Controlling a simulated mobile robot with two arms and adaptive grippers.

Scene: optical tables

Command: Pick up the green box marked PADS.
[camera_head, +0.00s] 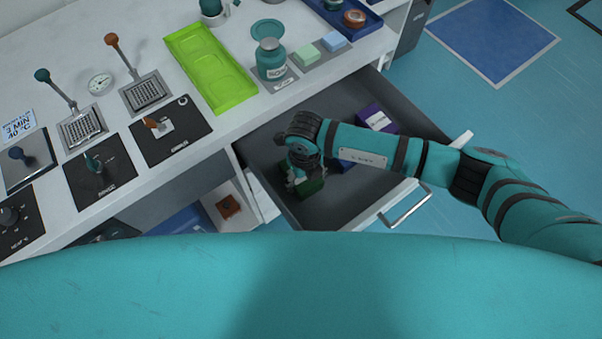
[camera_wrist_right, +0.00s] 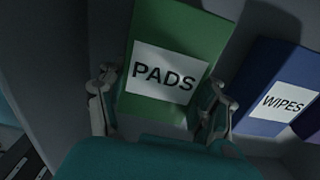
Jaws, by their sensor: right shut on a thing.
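The green box marked PADS (camera_wrist_right: 176,40) stands between the two fingers of my right gripper (camera_wrist_right: 160,105) in the right wrist view, its white label facing the camera. The right gripper is shut on it, with one finger at each side. In the head view the green box (camera_head: 309,187) is inside the open drawer (camera_head: 345,207), near its left side. My right gripper (camera_head: 303,178) reaches down over it there and hides much of it. My left gripper is not in view.
A blue box marked WIPES (camera_wrist_right: 268,80) stands right of the green box. A purple box (camera_head: 377,119) sits farther back in the drawer. The drawer walls surround the boxes. The worktop (camera_head: 225,125) above holds a lime tray (camera_head: 211,68), a teal jar (camera_head: 270,60) and lever panels.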

